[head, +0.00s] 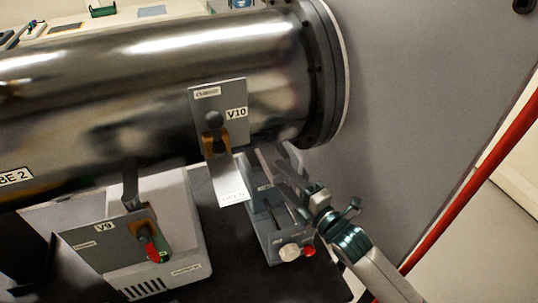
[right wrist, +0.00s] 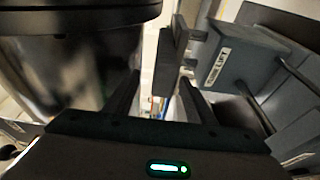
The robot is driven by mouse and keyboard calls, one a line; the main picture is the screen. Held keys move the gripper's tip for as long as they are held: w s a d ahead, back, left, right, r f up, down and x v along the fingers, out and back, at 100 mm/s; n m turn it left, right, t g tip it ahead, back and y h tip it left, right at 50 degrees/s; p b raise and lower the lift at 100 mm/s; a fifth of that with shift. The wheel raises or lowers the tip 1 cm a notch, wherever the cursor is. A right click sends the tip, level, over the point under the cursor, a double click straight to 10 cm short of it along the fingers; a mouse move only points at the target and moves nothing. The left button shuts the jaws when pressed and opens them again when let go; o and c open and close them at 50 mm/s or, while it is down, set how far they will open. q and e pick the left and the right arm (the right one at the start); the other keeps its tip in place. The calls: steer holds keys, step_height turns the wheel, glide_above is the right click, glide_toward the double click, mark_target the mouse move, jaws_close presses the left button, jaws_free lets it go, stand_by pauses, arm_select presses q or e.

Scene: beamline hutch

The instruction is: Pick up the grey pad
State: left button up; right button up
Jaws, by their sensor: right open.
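A dark grey flat block (right wrist: 165,65), which may be the grey pad, stands upright beyond my fingertips in the right wrist view, beside a labelled grey unit. I cannot tell for sure that it is the pad. In the head view I cannot pick it out; my right gripper and the cylinder crowd that spot. My right gripper (head: 283,172) is beside the right end of the large cylinder, over the back of a grey device. In the right wrist view its fingers (right wrist: 157,98) are apart, with nothing held between them. My left gripper is not in view.
The shiny metal cylinder (head: 150,85) is close to my right gripper. The grey device (head: 268,238) has white and red knobs. A V10 plate (head: 235,95) with a hanging tag and a V9 plate (head: 90,245) stand to the left. A grey wall (head: 425,110) fills the right.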

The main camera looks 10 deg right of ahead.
mark_target(273, 169)
steer(key=p+x, duration=0.2)
steer(key=x, duration=0.2)
steer(key=shift+w+a+f, duration=0.1)
steer(key=shift+w+f, duration=0.05)
steer(key=shift+w+a+f, duration=0.15)
steer(key=shift+w, duration=0.15)
jaws_close()
